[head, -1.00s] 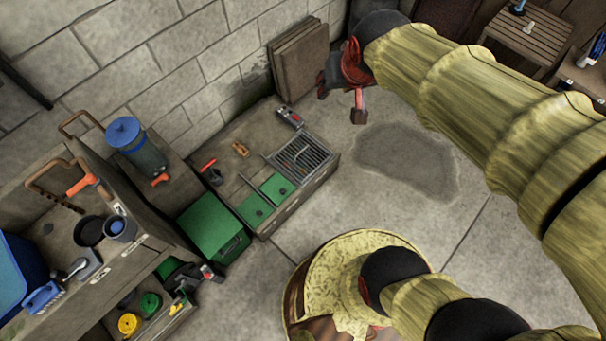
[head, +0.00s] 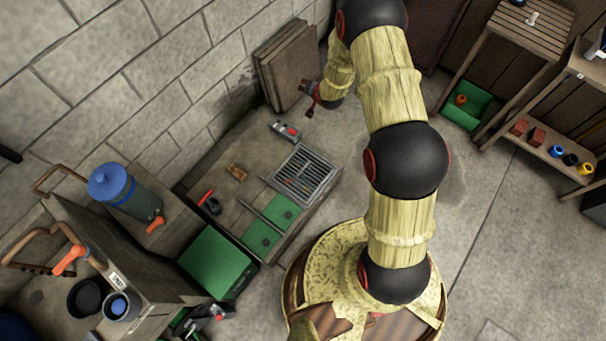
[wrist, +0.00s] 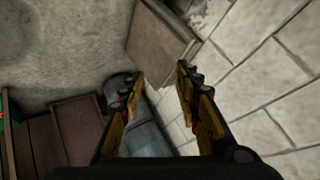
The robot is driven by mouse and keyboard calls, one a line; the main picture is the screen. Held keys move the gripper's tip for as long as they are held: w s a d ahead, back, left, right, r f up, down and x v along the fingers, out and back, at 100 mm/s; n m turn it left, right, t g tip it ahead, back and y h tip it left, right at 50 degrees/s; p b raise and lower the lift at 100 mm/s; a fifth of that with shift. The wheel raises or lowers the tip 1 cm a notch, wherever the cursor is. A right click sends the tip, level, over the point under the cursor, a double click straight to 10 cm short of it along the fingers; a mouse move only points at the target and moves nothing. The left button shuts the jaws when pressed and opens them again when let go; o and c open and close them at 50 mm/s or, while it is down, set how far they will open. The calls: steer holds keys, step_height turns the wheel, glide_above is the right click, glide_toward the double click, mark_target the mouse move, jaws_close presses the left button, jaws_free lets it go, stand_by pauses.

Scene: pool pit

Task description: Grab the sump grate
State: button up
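The sump grate (head: 303,173) is a grey barred metal grate. It lies on the low wooden platform near the wall in the head view, at the platform's right end, with small brownish bits showing between its bars. My gripper (head: 310,102) is above and behind the grate in the head view, close to the leaning boards, and does not touch the grate. In the wrist view my gripper (wrist: 158,88) has its two yellow-and-black fingers spread apart with nothing between them. The grate is not visible in the wrist view.
Brown boards (head: 290,65) lean on the wall near my gripper. A green box (head: 216,262) stands front left.

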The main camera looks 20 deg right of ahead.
step_height(320, 180, down, 11)
steer(key=s+m, duration=0.1)
steer(key=s, duration=0.1)
steer(key=m+t+y+b, duration=0.2)
steer(key=m, duration=0.2)
glide_toward(304, 167)
steer(key=x, duration=0.3)
steer(key=shift+s+f, duration=0.1)
steer(key=shift+f, duration=0.25)
steer(key=shift+b+x, duration=0.4)
steer(key=shift+x, duration=0.75)
steer(key=b+x, duration=0.3)
steer(key=x, duration=0.2)
steer(key=shift+d, duration=0.1)
steer(key=shift+c, duration=0.4)
steer(key=c, duration=0.7)
jaws_close()
